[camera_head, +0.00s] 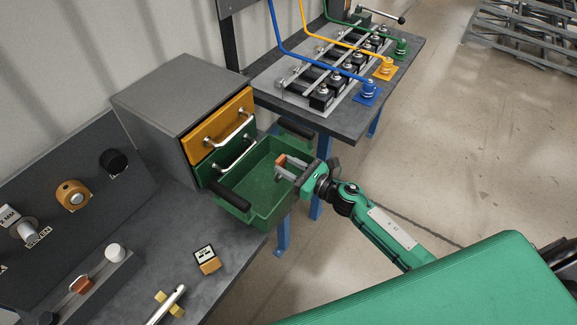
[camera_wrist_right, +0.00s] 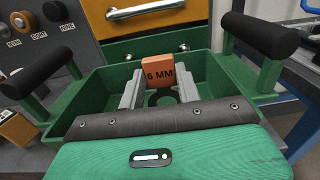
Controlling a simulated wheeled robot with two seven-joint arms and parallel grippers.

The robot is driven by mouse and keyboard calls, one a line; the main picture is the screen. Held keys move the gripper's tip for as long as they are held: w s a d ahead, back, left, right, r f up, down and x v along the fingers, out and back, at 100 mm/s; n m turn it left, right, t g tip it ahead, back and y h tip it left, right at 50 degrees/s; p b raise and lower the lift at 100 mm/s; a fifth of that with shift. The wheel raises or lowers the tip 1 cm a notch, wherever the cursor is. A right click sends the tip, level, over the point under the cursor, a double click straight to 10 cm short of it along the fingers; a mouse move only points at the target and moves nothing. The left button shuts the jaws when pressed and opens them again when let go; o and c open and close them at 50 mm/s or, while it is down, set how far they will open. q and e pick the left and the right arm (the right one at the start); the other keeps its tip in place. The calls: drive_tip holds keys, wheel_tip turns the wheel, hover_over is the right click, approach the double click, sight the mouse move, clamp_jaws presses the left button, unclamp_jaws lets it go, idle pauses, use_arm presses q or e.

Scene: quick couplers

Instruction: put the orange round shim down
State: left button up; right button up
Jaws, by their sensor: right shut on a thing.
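My right gripper (camera_head: 284,166) reaches in from the right over the green tray (camera_head: 262,218). It is shut on an orange shim (camera_head: 281,160). In the right wrist view, the shim (camera_wrist_right: 160,68) stands between the two grey fingers, and its facing side is a flat block marked "6 MM". The fingers and shim are over the inside of the tray (camera_wrist_right: 212,72); I cannot tell whether the shim touches the tray floor. My left gripper is out of view.
A grey cabinet (camera_head: 172,93) with orange and green drawers stands behind the tray. The tray has black handles (camera_head: 229,196). On the left bench are a shim panel (camera_head: 112,212), a labelled block (camera_head: 207,262) and a metal rod (camera_head: 166,306). A coupler bench (camera_head: 352,128) stands behind.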

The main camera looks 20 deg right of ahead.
drive_tip(key=shift+f+b, duration=0.35)
drive_tip(key=o, duration=1.1)
drive_tip(key=shift+r, duration=0.1)
drive_tip(key=shift+r+p, duration=0.25)
drive_tip(key=shift+p, duration=0.1)
drive_tip(key=shift+r+p, duration=0.35)
drive_tip(key=shift+p, duration=0.1)
drive_tip(key=b+v, duration=0.4)
drive_tip(key=v, duration=0.8)
